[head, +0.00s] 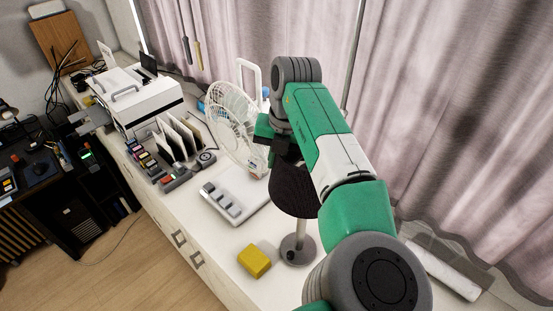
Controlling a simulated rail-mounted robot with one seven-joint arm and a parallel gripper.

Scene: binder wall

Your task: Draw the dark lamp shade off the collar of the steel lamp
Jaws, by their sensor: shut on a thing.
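The dark lamp shade (293,192) is at the middle of the head view, above the steel lamp (297,247). The lamp stands upright on the white cabinet top, with its round base and pole showing below the shade. My gripper (285,158) is at the top of the shade, shut on it. The fingertips are small and partly hidden by my arm. The collar is hidden, so I cannot tell whether the shade still sits on it.
A yellow block (255,261) lies left of the lamp base. A white tray with grey pieces (229,203) and a white fan (236,120) stand behind it. Grey curtains (440,120) hang along the right.

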